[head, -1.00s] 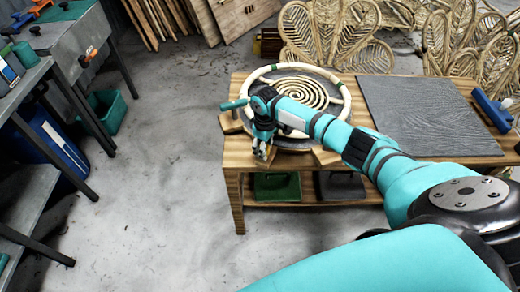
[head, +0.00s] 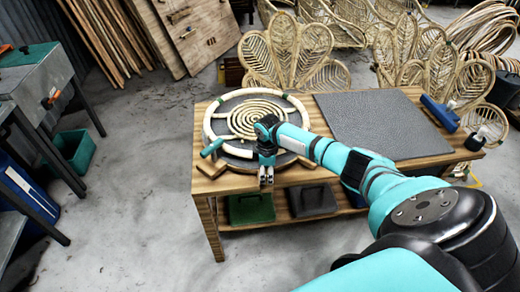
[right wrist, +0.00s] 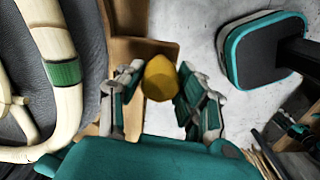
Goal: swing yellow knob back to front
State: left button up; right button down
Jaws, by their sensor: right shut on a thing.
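The yellow knob (right wrist: 160,78) shows in the right wrist view, between the two fingers of my right gripper (right wrist: 160,98). The fingers are shut on it. In the head view my right gripper (head: 266,176) points down near the front edge of the table, and the knob is too small or hidden to make out there. The round jig (head: 208,122) with a pale rattan ring and spiral lies on the table just behind the gripper. My left gripper is out of view.
The wooden table (head: 405,168) also carries a grey mat (head: 385,122) and a blue tool (head: 440,113) at right. Green (head: 250,208) and dark (head: 312,200) items sit on its lower shelf. Rattan chair backs (head: 290,55) stand behind.

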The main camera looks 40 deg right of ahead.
jog(key=shift+s+d, duration=0.2)
jog(key=shift+d, duration=0.15)
dwell(0.3)
jog(key=c, duration=0.9)
grip_release()
jog(key=shift+o, duration=0.2)
notch_tip(320, 180, up, 12)
